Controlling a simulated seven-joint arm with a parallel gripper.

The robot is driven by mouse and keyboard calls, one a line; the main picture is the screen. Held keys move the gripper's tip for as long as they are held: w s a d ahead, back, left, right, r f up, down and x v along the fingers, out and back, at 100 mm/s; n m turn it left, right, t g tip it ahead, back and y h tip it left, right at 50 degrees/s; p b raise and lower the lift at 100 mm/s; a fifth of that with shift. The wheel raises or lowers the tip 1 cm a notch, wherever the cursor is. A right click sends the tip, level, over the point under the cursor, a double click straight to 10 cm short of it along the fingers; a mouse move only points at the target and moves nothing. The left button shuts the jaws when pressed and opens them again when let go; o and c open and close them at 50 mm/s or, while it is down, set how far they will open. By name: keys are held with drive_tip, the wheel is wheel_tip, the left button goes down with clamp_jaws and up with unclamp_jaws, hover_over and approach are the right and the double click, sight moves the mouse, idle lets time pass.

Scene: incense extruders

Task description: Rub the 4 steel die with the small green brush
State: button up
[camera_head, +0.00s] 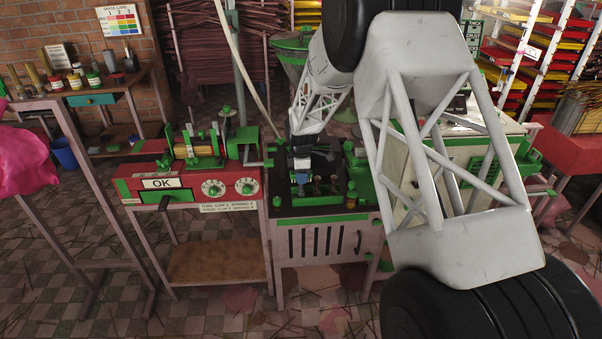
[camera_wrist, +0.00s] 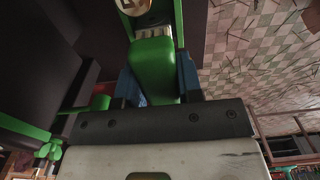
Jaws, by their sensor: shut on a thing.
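My gripper (camera_wrist: 156,85) shows in the wrist view with blue fingers on both sides of a smooth green handle-like piece (camera_wrist: 153,62). It is shut on this piece. A round pale disc with dark marks (camera_wrist: 133,5) is at the top edge, just beyond the green piece. In the head view my gripper (camera_head: 301,166) is low over the black top of the middle cabinet (camera_head: 325,213), at a green frame (camera_head: 300,188).
Left of the cabinet, a red machine (camera_head: 190,188) with an "OK" display and two dials stands on a bench. Several small upright pieces (camera_head: 326,186) stand right of my gripper. A pale green-trimmed cabinet (camera_head: 460,165) is behind my arm at right. Tiled floor lies in front.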

drive_tip(key=shift+s+r, duration=0.2)
drive_tip(key=shift+s, duration=0.15)
drive_tip(key=shift+r, duration=3.95)
drive_tip(key=shift+d, duration=0.1)
